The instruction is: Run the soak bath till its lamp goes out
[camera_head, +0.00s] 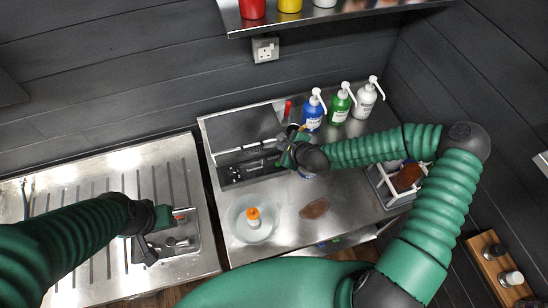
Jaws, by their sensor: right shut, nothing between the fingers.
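The soak bath (247,133) is a steel box with a dark control panel (243,173) on its front, standing at the back left of the steel counter. No lit lamp can be made out on the panel at this size. My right gripper (286,150) is shut and empty at the bath's right end, close to the panel; whether it touches is hidden by the hand. My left gripper (146,252) hangs over the sink at the left, well away from the bath. Its fingers are too unclear to judge.
Blue, green and white pump bottles (340,104) stand behind my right forearm. A clear bowl (251,222) with an orange-capped bottle and a brown patch (315,208) are in front. A rack (391,187) stands at right. A shelf (330,18) hangs above.

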